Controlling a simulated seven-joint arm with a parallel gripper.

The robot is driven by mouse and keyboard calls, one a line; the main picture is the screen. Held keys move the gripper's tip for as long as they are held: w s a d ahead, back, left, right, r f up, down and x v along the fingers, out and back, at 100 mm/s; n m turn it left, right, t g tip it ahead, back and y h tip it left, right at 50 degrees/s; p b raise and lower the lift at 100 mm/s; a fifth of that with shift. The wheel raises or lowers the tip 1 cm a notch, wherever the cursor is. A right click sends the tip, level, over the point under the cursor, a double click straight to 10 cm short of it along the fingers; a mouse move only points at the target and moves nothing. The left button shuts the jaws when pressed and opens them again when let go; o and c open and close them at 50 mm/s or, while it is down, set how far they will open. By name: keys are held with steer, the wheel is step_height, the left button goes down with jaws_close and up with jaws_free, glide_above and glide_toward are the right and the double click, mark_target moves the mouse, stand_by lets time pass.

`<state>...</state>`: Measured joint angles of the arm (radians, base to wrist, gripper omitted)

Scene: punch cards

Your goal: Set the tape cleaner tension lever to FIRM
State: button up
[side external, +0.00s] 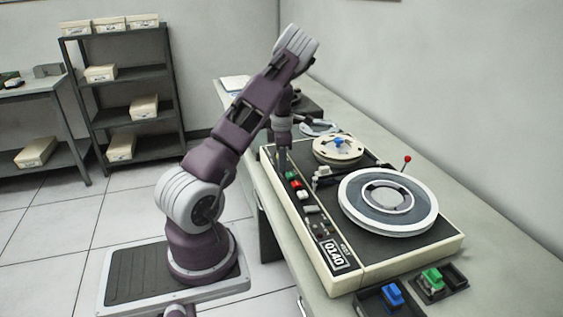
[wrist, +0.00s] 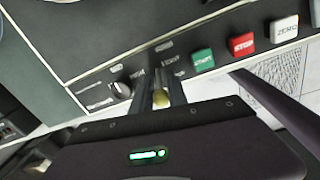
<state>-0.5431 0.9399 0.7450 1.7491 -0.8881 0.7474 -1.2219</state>
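The tape cleaner (side external: 375,258) is a cream-sided machine with a dark top on the bench. My gripper (side external: 283,160) points down over its front control strip, beyond the green button. In the wrist view, my gripper's dark fingers (wrist: 162,82) stand on either side of a small cream-yellow knob (wrist: 160,98), which looks like the tension lever's tip. I cannot tell whether the fingers press on it. Small labels lie around it, too blurred to read surely, so the lever's setting is unclear. The lever is hidden by my gripper in the side view.
Green (wrist: 203,60), red (wrist: 242,44) and white (wrist: 284,29) buttons sit right of the fingers; a round selector knob (wrist: 121,91) sits left. A large reel (side external: 428,216), small reel (side external: 325,153) and red-balled lever (side external: 407,160) stand on top. Blue (side external: 393,294) and green (side external: 433,279) switches are nearby.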

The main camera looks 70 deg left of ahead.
jaws_close()
steer(key=shift+w, duration=0.15)
steer(key=g, duration=0.1)
steer(key=w+g, duration=0.1)
steer(key=g, duration=0.1)
steer(key=shift+r, duration=0.1)
steer(key=shift+w+g, duration=0.3)
steer(key=shift+g, duration=0.95)
steer(key=shift+w+g, duration=0.25)
steer(key=shift+g, duration=1)
steer(key=o, duration=0.6)
jaws_free()
